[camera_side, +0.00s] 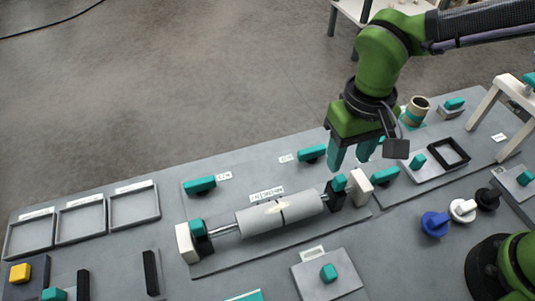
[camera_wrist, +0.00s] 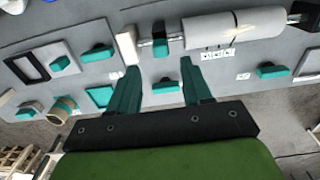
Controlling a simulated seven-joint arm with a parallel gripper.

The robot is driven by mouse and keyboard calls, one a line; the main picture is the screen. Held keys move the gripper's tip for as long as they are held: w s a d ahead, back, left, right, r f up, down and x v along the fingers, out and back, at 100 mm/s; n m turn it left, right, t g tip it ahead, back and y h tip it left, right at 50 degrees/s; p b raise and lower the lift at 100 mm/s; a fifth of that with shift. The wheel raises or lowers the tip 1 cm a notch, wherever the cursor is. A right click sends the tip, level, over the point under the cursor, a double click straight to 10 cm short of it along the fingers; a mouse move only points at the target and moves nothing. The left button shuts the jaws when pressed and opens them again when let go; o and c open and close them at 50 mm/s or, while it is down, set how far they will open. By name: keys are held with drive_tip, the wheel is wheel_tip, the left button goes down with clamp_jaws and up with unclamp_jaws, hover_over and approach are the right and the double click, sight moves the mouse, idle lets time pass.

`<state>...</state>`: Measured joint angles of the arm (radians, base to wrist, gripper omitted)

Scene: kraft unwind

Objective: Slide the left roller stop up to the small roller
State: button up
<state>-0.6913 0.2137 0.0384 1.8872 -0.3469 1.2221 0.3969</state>
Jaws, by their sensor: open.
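The grey roller (camera_side: 262,217) lies on a steel shaft, with a dark seam dividing it into two lengths; I cannot tell for sure which is the small roller. It also shows in the wrist view (camera_wrist: 212,30). The left roller stop (camera_side: 198,230), black with a teal top, stands by the left white end block (camera_side: 186,244), with bare shaft between it and the roller. The right stop (camera_side: 338,186) is at the roller's other end; its teal part shows in the wrist view (camera_wrist: 160,46). My gripper (camera_side: 350,160) is open and empty, above and behind the right end.
The right white end block (camera_side: 361,187) bounds the shaft. Teal-handled pieces (camera_side: 199,185) lie behind the roller and a grey plate with a teal knob (camera_side: 328,272) in front. Empty grey trays (camera_side: 134,206) stand at left. Blue, white and black knobs (camera_side: 434,224) stand at right.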

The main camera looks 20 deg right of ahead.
wheel_tip(320, 180, up, 10)
drive_tip(key=shift+f, duration=0.15)
